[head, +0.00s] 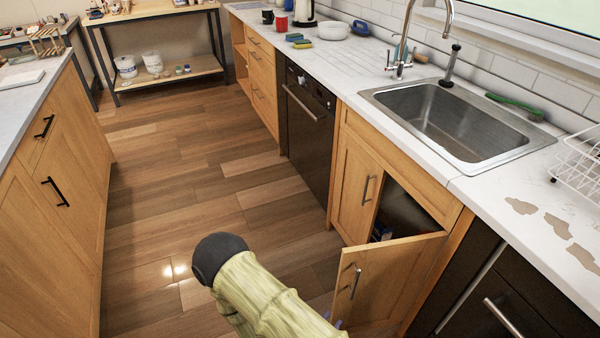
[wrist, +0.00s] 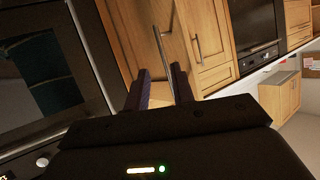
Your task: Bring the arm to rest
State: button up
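My gripper (wrist: 161,78) shows in the wrist view with its two dark fingers apart and nothing held between them. A cupboard door handle (wrist: 162,38) lies just beyond the fingertips, roughly in line with the gap; I cannot tell whether they touch. In the head view my arm (head: 265,295) reaches in from the bottom, and the gripper is mostly hidden behind it. The cupboard door (head: 385,280) under the sink stands open, swung out into the aisle, close to the arm.
The sink (head: 450,118) is set in the right counter above the open cupboard. A dark dishwasher (head: 308,130) is beyond it. A wooden cabinet (head: 55,180) bounds the left side. The wooden floor (head: 190,190) between is clear. A dish rack (head: 580,165) stands at right.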

jog(key=w+a+r+n+g+y, duration=0.2)
jog(key=w+a+r+g+y, duration=0.2)
jog(key=w+r+g+y, duration=0.5)
jog(key=s+d+r+n+h, duration=0.1)
jog(key=s+d+r+n, duration=0.2)
jog(key=s+d+r, duration=0.45)
jog(key=s+d+r+n, duration=0.2)
jog(key=d+r+n, duration=0.15)
jog(key=r, duration=0.65)
notch_tip(320, 180, up, 17)
jog(key=p, duration=1.7)
jog(key=shift+d+t, duration=0.2)
jog(key=shift+t, duration=0.1)
jog(key=shift+w, duration=0.1)
jog(key=shift+d, duration=0.1)
